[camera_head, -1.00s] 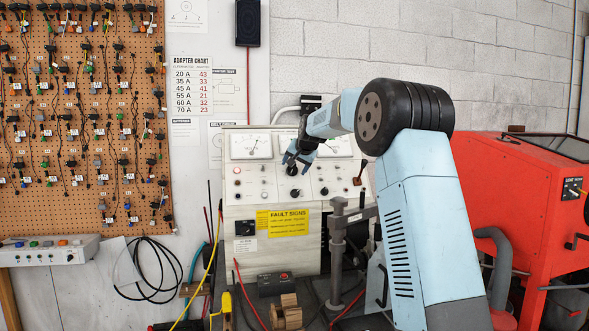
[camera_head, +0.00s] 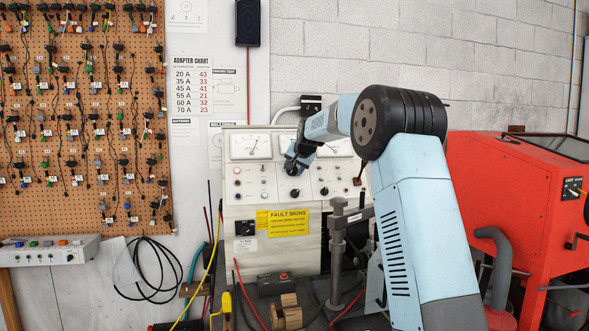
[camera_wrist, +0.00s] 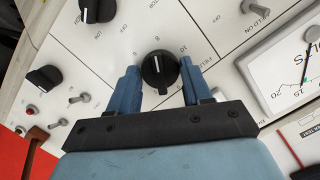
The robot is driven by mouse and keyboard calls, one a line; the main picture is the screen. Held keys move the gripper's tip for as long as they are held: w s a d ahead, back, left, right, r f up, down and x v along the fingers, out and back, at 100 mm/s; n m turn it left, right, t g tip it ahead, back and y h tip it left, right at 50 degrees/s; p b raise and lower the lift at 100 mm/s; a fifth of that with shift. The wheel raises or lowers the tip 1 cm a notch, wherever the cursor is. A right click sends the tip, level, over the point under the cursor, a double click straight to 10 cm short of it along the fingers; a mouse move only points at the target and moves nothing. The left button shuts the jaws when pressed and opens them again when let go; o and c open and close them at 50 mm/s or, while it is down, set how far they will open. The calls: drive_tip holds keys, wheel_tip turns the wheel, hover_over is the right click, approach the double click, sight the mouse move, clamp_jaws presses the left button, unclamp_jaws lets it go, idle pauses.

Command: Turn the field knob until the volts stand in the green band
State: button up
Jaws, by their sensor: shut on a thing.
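The field knob (camera_wrist: 158,70) is a round black knob with a white pointer line, set on a numbered dial on the white panel. My gripper (camera_wrist: 161,80) is shut on it, one blue finger on each side. In the head view my gripper (camera_head: 291,166) is at the test bench front, and it hides the knob there. A meter (camera_wrist: 298,70) shows partly at the right of the wrist view. Its needle stands near the 15 mark, with a little green at its tip. The full extent of the green is cut off or too small to tell.
Other black knobs (camera_wrist: 97,10) and small toggle switches (camera_wrist: 78,98) sit close by on the panel. A grey stand (camera_head: 338,240) is in front of the bench, and a red cabinet (camera_head: 520,210) stands at right. A pegboard (camera_head: 85,110) is at left.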

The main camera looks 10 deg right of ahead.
drive_tip(key=shift+c, duration=1)
drive_tip(key=n+h, duration=0.1)
drive_tip(key=n, duration=0.3)
drive_tip(key=o, duration=1.1)
drive_tip(key=shift+c, duration=0.2)
drive_tip(key=v, duration=1.3)
drive_tip(key=shift+r, duration=0.3)
drive_tip(key=shift+s+a, duration=0.1)
drive_tip(key=shift+s, duration=0.05)
